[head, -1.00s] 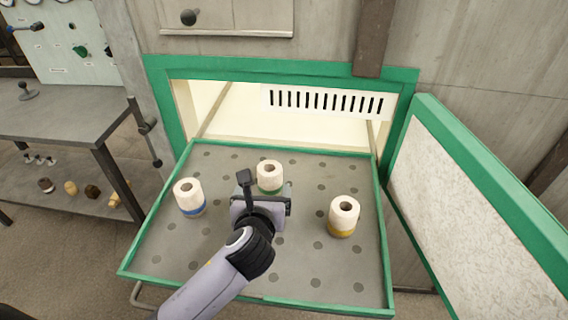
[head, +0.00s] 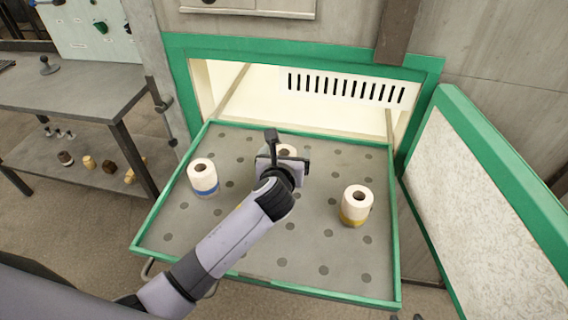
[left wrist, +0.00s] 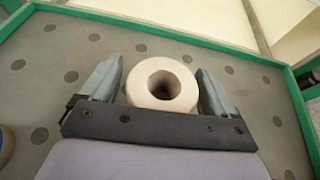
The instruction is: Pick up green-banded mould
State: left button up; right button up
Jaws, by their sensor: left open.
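The green-banded mould (head: 287,150) is a pale cylinder with a round hole in its top. In the head view it stands at the back middle of the tray, mostly hidden behind my left gripper (head: 283,162). In the left wrist view the mould (left wrist: 161,84) is between the two open fingers of my left gripper (left wrist: 160,92), with a small gap on each side. Its green band is hidden now. The blue-banded mould (head: 203,177) stands to the left and the yellow-banded mould (head: 356,205) to the right. My right gripper is not in view.
The grey tray (head: 290,262) has dark round spots and a raised green rim. Behind it is the open oven mouth (head: 265,95) with a slotted plate (head: 345,88). An open green-edged door (head: 485,190) stands at the right. A workbench (head: 75,85) is at the left.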

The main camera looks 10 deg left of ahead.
pick_arm(q)
jog(key=shift+c, duration=0.3)
jog(key=c, duration=1)
jog(key=shift+w, duration=0.1)
jog(key=shift+c, duration=0.8)
jog(key=shift+r, duration=0.1)
